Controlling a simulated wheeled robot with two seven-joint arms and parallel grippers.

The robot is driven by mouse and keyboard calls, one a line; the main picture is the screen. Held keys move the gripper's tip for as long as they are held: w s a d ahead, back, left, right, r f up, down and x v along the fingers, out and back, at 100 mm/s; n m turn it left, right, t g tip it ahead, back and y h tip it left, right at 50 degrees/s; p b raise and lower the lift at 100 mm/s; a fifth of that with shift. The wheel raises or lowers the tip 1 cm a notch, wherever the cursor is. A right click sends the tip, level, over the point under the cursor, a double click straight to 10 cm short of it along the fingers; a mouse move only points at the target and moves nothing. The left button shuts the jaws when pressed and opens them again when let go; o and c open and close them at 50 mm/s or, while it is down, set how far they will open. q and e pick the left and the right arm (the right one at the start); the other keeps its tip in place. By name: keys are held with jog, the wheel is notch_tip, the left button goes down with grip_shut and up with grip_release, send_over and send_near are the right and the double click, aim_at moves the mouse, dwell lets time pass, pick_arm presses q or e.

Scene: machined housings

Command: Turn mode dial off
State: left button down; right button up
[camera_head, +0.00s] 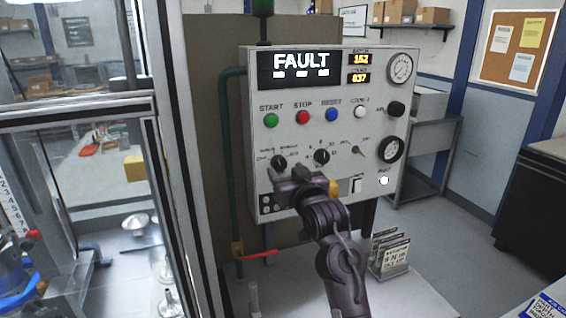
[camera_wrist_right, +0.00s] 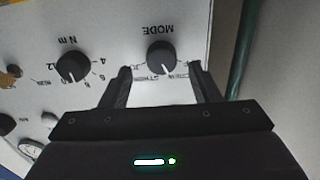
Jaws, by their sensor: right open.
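The mode dial (camera_wrist_right: 161,58) is a round black knob with a pale pointer line, on the white control panel (camera_head: 336,180). In the head view the dial (camera_head: 279,162) is the left of two black knobs, just above my right gripper. My right gripper (camera_wrist_right: 159,71) is open, its two fingertips apart on either side of the dial's lower part in the wrist view. Contact cannot be told. The small labels around the dial are partly hidden. My left gripper is not in view.
A second black knob marked N m (camera_wrist_right: 73,67) sits beside the mode dial. Above are coloured buttons, including the red stop button (camera_head: 303,117), and a display (camera_head: 301,67) reading FAULT. A green pipe (camera_head: 228,160) runs along the panel's left side. A card stand (camera_head: 391,256) is below right.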

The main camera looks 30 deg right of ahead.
aim_at(281, 167)
jog(key=x, duration=0.2)
jog(key=shift+w+f, duration=0.15)
jog(key=shift+w, duration=0.3)
jog(key=shift+w+p, duration=0.1)
jog(key=shift+p, duration=0.2)
jog(key=c, duration=1)
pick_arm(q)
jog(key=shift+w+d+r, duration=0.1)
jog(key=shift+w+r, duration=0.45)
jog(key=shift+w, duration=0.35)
pick_arm(e)
jog(key=shift+n, duration=0.3)
jog(key=n, duration=0.3)
jog(key=shift+n, duration=0.3)
pick_arm(q)
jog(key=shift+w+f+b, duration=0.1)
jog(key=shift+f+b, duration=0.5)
jog(key=shift+b, duration=0.05)
pick_arm(e)
jog(key=n, duration=0.4)
jog(key=shift+n, duration=0.6)
